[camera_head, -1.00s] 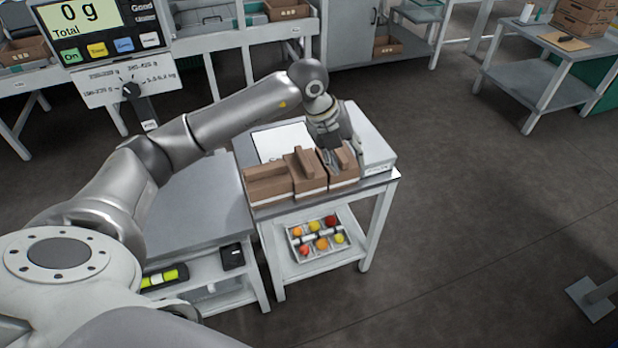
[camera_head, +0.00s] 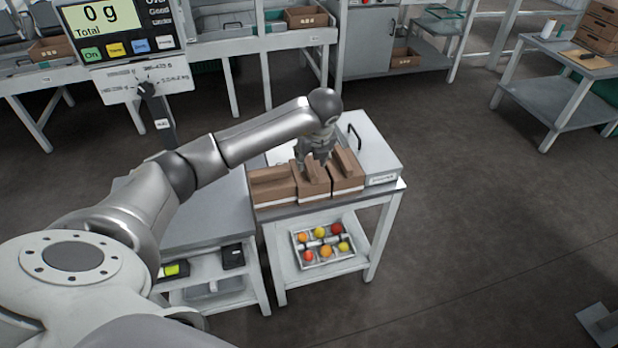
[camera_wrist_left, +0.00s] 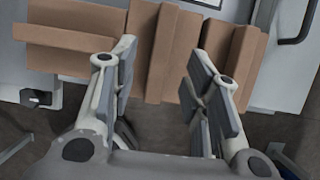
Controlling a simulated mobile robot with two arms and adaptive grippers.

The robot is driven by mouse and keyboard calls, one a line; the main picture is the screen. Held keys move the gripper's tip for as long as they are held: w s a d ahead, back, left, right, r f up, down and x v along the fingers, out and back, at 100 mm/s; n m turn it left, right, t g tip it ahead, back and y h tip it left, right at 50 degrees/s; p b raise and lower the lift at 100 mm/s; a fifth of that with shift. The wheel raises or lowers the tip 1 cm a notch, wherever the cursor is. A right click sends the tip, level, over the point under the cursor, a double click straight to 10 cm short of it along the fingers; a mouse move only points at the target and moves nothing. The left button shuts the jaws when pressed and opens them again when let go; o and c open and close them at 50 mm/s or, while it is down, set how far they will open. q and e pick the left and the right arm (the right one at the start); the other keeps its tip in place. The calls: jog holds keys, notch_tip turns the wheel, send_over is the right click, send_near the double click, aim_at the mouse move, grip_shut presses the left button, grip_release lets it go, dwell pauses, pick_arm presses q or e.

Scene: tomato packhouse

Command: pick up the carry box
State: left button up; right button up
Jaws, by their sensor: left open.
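Three brown cardboard carry boxes stand side by side along the front of a small table: a left one (camera_head: 272,190), a middle one (camera_head: 312,192) and a right one (camera_head: 349,182). Each has a raised ridge on top. My left gripper (camera_head: 314,164) is open above the middle box. In the left wrist view the gripper (camera_wrist_left: 160,72) has its fingers apart, with the ridge of the middle box (camera_wrist_left: 164,45) showing between them. The right box (camera_wrist_left: 238,50) is partly hidden by a finger. I cannot tell whether the fingers touch a box. My right gripper is not visible.
On the shelf below is a tray (camera_head: 322,262) of red, orange and yellow tomatoes. A scale display (camera_head: 118,28) hangs at upper left.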

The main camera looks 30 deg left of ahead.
aim_at(309, 164)
pick_arm(q)
jog(key=shift+x, duration=1.95)
jog(key=shift+c, duration=0.3)
grip_shut()
